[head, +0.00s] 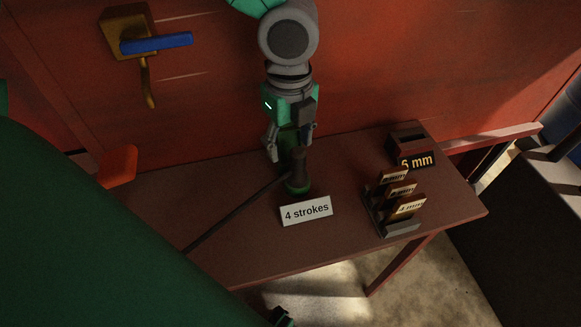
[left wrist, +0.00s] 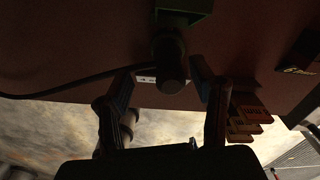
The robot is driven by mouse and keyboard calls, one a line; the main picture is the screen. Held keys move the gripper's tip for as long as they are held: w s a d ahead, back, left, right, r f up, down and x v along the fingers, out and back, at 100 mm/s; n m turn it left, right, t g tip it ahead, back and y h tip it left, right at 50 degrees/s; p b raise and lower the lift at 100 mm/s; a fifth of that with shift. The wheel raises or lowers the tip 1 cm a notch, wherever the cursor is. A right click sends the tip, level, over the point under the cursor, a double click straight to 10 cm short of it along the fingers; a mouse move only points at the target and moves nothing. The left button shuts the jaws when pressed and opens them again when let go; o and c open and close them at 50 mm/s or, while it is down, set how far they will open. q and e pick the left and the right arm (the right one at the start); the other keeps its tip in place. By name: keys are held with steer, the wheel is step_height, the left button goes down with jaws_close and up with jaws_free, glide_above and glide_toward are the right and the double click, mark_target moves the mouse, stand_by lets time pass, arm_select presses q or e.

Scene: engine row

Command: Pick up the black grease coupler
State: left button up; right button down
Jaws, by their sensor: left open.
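The black grease coupler (head: 299,160) stands upright on the brown bench, with a green base and a dark hose running off to the lower left. My left gripper (head: 290,142) comes down from above with its fingers apart, at the coupler's upper end. In the left wrist view, the coupler (left wrist: 172,68) shows between the two open fingers (left wrist: 165,95), with a gap on each side. Whether a finger touches it in depth, I cannot tell. My right gripper cannot be made out.
A "4 strokes" card (head: 306,211) stands just in front of the coupler. A red wall with a blue-handled valve (head: 156,43) rises behind. The bench's front left is mostly clear.

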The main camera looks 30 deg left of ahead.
mark_target(299, 151)
arm_select(q)
steer(key=d+f, duration=0.2)
steer(key=shift+w+d+f+b, duration=0.2)
steer(key=shift+d+f+b, duration=0.1)
steer(key=shift+d+b, duration=0.05)
steer(key=shift+d+r, duration=0.1)
steer(key=shift+d, duration=0.1)
steer(key=shift+c, duration=0.3)
steer(key=shift+s+a, duration=0.1)
steer(key=shift+a, duration=0.2)
steer(key=c, duration=0.8)
steer(key=shift+a, duration=0.35)
jaws_close()
steer(key=shift+a, duration=0.3)
steer(key=shift+d, duration=0.35)
arm_select(e)
steer(key=shift+d+f, duration=0.75)
steer(key=shift+d, duration=0.1)
